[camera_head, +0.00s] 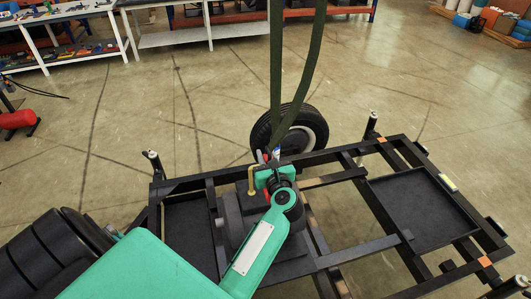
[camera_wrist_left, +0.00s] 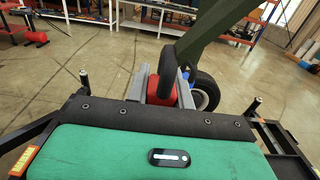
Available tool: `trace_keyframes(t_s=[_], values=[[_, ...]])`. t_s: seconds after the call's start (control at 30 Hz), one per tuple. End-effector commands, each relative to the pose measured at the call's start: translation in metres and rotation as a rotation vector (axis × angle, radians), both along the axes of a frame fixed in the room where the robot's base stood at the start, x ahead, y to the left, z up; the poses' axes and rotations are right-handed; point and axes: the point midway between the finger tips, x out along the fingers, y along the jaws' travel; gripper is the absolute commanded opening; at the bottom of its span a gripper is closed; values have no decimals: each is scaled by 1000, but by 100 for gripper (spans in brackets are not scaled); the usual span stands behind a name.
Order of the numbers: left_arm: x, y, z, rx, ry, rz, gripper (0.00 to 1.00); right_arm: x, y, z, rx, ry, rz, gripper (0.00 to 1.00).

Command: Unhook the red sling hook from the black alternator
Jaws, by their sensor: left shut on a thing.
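The dark green sling (camera_head: 278,75) hangs from above down to my left gripper (camera_head: 274,160). It also crosses the upper right of the left wrist view (camera_wrist_left: 215,28). There, my grey fingers are shut on the red sling hook (camera_wrist_left: 160,91), with a black curved piece (camera_wrist_left: 167,70) in front of it. In the head view my arm and gripper hide most of the hook. A dark block (camera_head: 232,214), seemingly the black alternator, sits on the black frame below and left of my gripper. I cannot tell whether the hook is still on it. My right gripper is out of view.
The black metal frame (camera_head: 349,244) with upright posts (camera_head: 371,121) lies around my left arm. A wheel (camera_head: 306,134) rests on the floor behind it. White workbenches (camera_head: 170,38) stand at the back left.

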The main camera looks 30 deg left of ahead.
Motion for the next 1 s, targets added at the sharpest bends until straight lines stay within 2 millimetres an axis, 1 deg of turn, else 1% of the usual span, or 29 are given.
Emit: trace_keyframes(t_s=[0.07, 0.6, 1.0], values=[[-2, -3, 3, 2, -4, -1, 0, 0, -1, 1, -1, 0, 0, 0], [-13, -17, -15, 1, -3, -1, 0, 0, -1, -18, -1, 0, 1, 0], [-18, -22, -20, 1, -5, -1, 0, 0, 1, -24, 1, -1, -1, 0]])
